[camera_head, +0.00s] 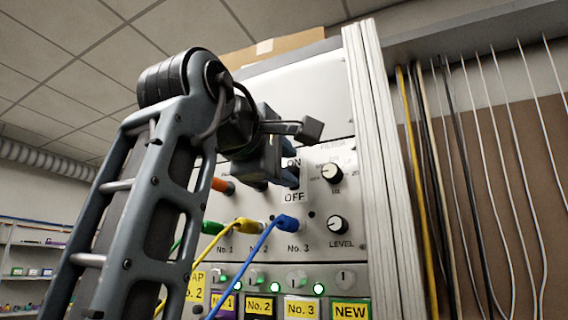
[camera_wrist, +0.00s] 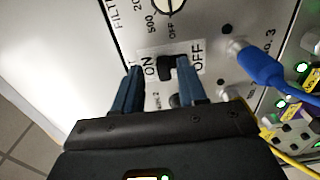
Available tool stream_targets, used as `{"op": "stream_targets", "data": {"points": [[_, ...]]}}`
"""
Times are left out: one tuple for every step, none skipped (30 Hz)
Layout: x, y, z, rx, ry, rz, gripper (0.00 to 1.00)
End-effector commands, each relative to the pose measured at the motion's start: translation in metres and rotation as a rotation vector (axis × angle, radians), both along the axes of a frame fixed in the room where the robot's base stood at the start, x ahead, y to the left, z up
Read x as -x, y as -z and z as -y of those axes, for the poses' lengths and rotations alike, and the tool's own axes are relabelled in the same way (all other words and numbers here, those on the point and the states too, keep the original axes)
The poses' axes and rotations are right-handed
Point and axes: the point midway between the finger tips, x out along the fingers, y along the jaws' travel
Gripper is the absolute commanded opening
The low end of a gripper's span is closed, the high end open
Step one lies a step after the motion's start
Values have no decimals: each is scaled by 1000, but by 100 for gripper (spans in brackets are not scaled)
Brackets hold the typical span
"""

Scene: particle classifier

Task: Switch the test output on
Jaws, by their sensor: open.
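The test output switch (camera_wrist: 172,66) is a small black lever between the ON and OFF labels in the wrist view. I cannot tell clearly which way it is tipped. The ON/OFF plate (camera_head: 294,197) shows in the head view on the grey-white panel, with the switch hidden by my gripper. My gripper (camera_wrist: 159,70) is open at the panel. One blue-grey finger is on the ON side and the other is on the OFF side, close to the lever. The lever appears between the fingertips, nearer the OFF-side finger. I cannot tell whether they touch.
A blue plug (camera_head: 287,223), a yellow plug (camera_head: 244,225) and a green plug (camera_head: 212,228) with cables sit below the switch. The filter knob (camera_head: 332,173) and level knob (camera_head: 337,224) are to the right. Hanging cables (camera_head: 500,130) line the wall further right.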

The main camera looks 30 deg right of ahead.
Motion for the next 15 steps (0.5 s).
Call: {"op": "stream_targets", "data": {"points": [[0,0,0,-1,0,-1,42],[0,1,0,-1,0,-1,42],[1,1,-2,0,0,0,42],[2,1,-3,0,0,0,42],[3,1,-5,0,0,0,42],[6,2,-9,0,0,0,42],[8,2,-12,0,-1,0,42],[11,3,-16,0,-2,0,42],[15,3,-21,0,-2,1,42],[18,3,-26,0,-2,1,42],[21,3,-30,0,-2,0,42],[25,3,-35,0,-2,1,42],[28,2,-39,0,-2,1,42],[31,2,-43,0,-2,1,42],[34,2,-47,-1,-2,1,42]]}}
